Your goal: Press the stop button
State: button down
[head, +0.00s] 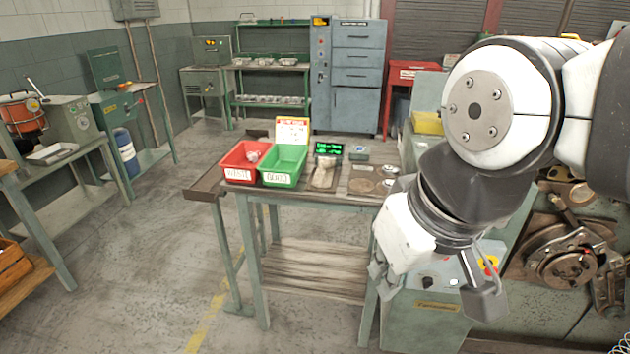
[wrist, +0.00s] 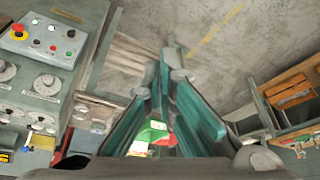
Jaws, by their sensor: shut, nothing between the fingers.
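A red mushroom-shaped button on a yellow base (wrist: 18,32) is on a grey control panel (wrist: 40,58), at the upper left of the wrist view. In the head view, its yellow and red (head: 489,264) show partly behind my wrist. A small flat red button (wrist: 69,54) sits on the same panel, near green, white and black ones. No label is readable, so I cannot tell which is marked stop. My gripper (wrist: 172,58) is shut and empty, its fingers together, to the right of the panel in the wrist view and touching neither button. In the head view its fingers (head: 379,278) are partly hidden.
Large dials (wrist: 46,84) sit beside the control panel. Coiler parts (head: 570,265) stand at right. Open floor lies left of the table.

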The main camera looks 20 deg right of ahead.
jog(key=w+d+f+m+y+b, duration=0.3)
jog(key=w+d+f+m+b, duration=0.3)
jog(key=w+f, duration=0.4)
jog(key=w+d+f+m+y+b, duration=0.25)
jog(key=w+d+f+b, duration=0.45)
jog(key=f, duration=0.5)
jog(key=s+d+f+m+t+h+b, duration=0.1)
jog(key=d+f+m+t+b, duration=0.3)
jog(key=d+f, duration=0.4)
jog(key=s+d+f+m+t+h+b, duration=0.1)
jog(key=d+f+m+t+b, duration=0.3)
jog(key=d+f, duration=0.5)
jog(key=d+m+h+b, duration=0.1)
jog(key=d+m+b, duration=0.1)
jog(key=d, duration=0.5)
jog(key=shift+d+f+m+t+h, duration=0.25)
jog(key=shift+d+m+t+h, duration=0.1)
jog(key=shift+m, duration=0.3)
jog(key=w+d, duration=0.4)
jog(key=w, duration=0.3)
jog(key=shift+w+d, duration=0.25)
